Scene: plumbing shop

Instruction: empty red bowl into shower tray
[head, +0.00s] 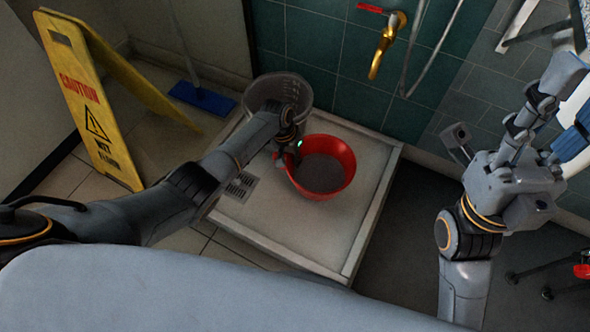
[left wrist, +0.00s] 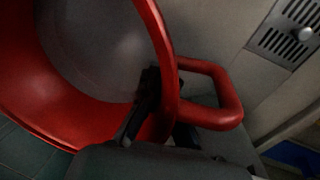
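The red bowl (head: 343,152) is over the white shower tray (head: 300,235), slightly tilted. A smooth grey surface shows inside it; I cannot tell whether this is liquid or the bowl's inside. My left gripper (head: 291,155) is at the bowl's left side. In the left wrist view, its dark fingers (left wrist: 150,100) close on the bowl's wall beside the red loop handle (left wrist: 232,100). I cannot tell how far the bowl is above the tray. My right gripper (head: 550,90) is raised at the far right, away from the bowl; its fingers are unclear.
A grey bucket (head: 262,93) stands at the tray's back left corner, behind my left arm. A drain grate (head: 240,187) is in the tray's left part. A brass tap (head: 386,48) is on the wall above. A yellow caution sign (head: 85,95) and blue mop (head: 203,97) stand left.

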